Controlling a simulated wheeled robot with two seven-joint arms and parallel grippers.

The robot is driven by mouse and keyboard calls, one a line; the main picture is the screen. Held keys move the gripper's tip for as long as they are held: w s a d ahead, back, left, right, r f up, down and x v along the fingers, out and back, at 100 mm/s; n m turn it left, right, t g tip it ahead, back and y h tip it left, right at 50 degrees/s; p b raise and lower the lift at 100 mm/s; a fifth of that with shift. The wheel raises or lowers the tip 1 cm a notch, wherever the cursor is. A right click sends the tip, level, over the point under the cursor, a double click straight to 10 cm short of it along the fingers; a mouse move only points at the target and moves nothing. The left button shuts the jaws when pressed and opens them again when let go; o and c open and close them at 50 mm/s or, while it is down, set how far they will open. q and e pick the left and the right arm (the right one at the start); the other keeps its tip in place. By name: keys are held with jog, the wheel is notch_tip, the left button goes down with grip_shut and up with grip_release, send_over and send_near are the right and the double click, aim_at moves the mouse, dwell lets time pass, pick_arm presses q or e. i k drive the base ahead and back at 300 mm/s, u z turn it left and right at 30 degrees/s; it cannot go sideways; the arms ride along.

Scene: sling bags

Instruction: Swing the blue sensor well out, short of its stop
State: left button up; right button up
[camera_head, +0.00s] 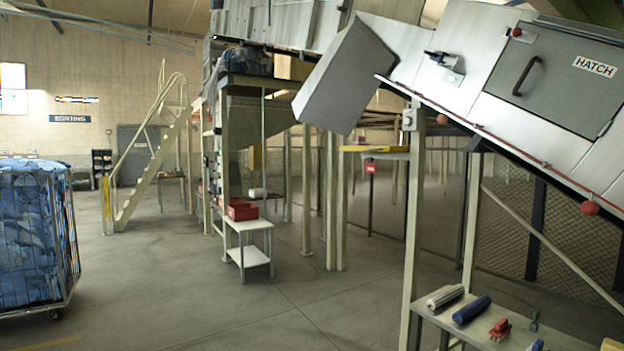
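A small blue sensor (437,56) sits on a pale bracket plate (453,75) on the side of the sloping metal chute, upper right of the head view. It lies close along the chute side and points up and to the left. It is small, so its exact angle and any stop are hard to make out. Neither of my grippers shows in this view.
The chute has a grey hatch (564,75) with a black handle, and red knobs (589,208) along its edge. A bench (428,311) below holds rollers and tools. A post (412,230) stands left of it. A caged cart (70,240) stands far left; the middle floor is clear.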

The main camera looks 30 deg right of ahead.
aim_at(438, 56)
jog(key=z, duration=0.45)
jog(key=i, duration=1.2)
jog(key=z, duration=1.7)
jog(key=i, duration=0.9)
jog(key=z, duration=0.8)
